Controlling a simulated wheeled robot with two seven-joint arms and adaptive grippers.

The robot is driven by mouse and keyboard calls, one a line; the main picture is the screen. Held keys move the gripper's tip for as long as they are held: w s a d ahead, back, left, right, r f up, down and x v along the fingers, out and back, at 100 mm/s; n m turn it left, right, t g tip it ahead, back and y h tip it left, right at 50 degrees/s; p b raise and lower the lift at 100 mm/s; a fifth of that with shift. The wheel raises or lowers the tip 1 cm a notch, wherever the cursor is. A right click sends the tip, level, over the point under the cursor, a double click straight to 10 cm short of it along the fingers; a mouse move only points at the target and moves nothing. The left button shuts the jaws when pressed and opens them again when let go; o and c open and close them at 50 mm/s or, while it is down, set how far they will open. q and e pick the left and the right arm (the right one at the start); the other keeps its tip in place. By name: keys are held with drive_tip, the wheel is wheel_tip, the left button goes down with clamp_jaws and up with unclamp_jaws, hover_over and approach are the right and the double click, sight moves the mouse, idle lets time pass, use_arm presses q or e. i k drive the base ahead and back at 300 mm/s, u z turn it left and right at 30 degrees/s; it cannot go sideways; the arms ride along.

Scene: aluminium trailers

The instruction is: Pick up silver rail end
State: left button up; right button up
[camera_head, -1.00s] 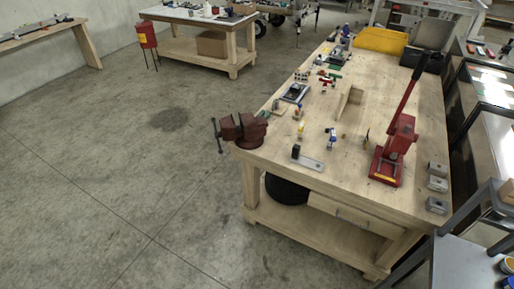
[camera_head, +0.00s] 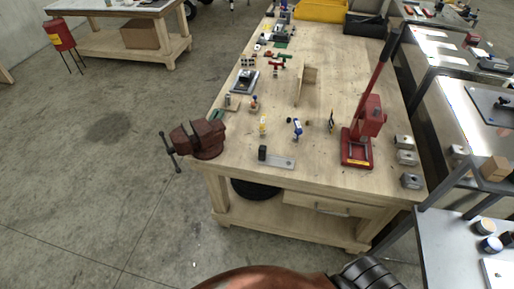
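Several silver-grey metal blocks stand in a row at the right edge of the wooden workbench (camera_head: 350,188): a far block (camera_head: 403,142), a middle block (camera_head: 407,157) and a near block (camera_head: 411,181). A flat silver bar with a dark upright block at its left end (camera_head: 281,161) lies near the bench's front edge. I cannot tell from this distance which of these is the silver rail end. Neither of my grippers is in view. A copper-coloured and black ribbed part of my own body shows at the bottom edge.
A red lever press (camera_head: 358,150) stands just left of the blocks. A dark red vise (camera_head: 198,138) juts from the bench's left corner. Small tools and a wooden piece (camera_head: 306,85) lie farther back. A grey metal cart (camera_head: 455,240) stands close at right.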

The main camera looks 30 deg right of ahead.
sight(269, 160)
drive_tip(key=z, duration=0.35)
drive_tip(key=i, duration=0.7)
drive_tip(key=z, duration=0.55)
